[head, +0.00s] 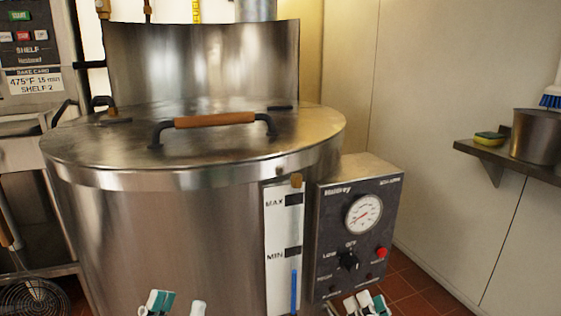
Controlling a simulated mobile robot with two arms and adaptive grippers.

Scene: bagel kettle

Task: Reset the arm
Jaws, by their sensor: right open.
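My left gripper (177,305) shows only its tips at the bottom edge, in front of the kettle's lower wall. A gap shows between its fingers, and it looks open and empty. My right gripper (362,304) shows at the bottom edge, below the control box. It is open, and I see nothing held in it. The rest of both arms is out of view. The large steel kettle (165,240) fills the middle left. Its lid (200,145) is closed, with a brown-gripped handle (214,120) on top. Both grippers are apart from the lid handle.
A control box (335,225) with a dial and knob is on the kettle's right. A wall shelf (535,168) holds a sponge (490,139) and a metal pot (536,138). An oven panel (28,45) and wire strainer (35,298) are at left. Tiled floor shows at lower right.

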